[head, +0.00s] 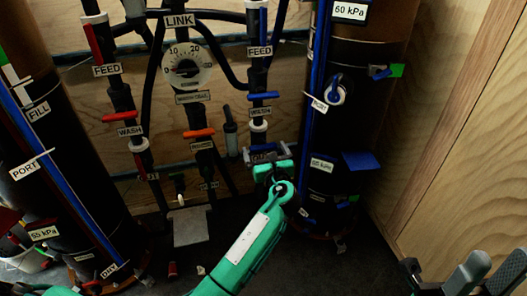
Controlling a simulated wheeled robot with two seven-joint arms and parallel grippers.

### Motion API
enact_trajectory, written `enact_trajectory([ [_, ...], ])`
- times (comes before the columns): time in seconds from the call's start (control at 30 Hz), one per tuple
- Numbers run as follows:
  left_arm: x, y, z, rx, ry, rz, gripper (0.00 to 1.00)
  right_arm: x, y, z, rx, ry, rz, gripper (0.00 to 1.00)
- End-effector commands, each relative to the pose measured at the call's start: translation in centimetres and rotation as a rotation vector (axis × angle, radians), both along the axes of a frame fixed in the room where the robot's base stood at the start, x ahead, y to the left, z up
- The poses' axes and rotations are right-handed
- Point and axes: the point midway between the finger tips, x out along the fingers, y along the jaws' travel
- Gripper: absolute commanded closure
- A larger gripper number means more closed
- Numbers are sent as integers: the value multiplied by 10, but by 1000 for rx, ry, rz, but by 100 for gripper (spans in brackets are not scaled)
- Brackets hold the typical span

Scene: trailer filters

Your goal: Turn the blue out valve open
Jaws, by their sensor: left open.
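A dark vertical pipe on the centre right carries a blue lever (264,96) below its FEED label. Lower on this pipe, a blue part (262,157) shows just behind my left gripper, below a small label that is too small to read. I take this blue part for the out valve's handle, but cannot be sure. My left gripper (270,168) is open and right at this part, covering much of it. Whether the fingers touch it or stand around it is hidden.
A black filter column (328,170) with a blue knob (336,90) stands close right of my left gripper. Another column (75,165) stands at left. A gauge (187,68) and orange levers (198,133) are left of the pipe.

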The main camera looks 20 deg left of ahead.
Motion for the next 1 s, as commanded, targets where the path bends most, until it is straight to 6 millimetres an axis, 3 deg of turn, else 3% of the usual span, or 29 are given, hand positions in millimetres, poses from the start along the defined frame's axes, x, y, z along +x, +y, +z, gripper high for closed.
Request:
enact_trajectory([
  [0.2, 16, 11, 0, 1, 0, 0, 0, 0, 0, 1, 1, -17, 1, 64],
  [0.5, 18, 12, 0, 1, 1, 0, 0, 0, 0, 3, 0, -20, 1, 64],
  [0.73, 18, 12, 0, 1, 1, 0, 43, 0, 0, 2, 1, -20, 1, 64],
  [1.0, 17, 12, 0, -17, -11, 0, 43, -1, 0, 4, 3, -20, 1, 64],
])
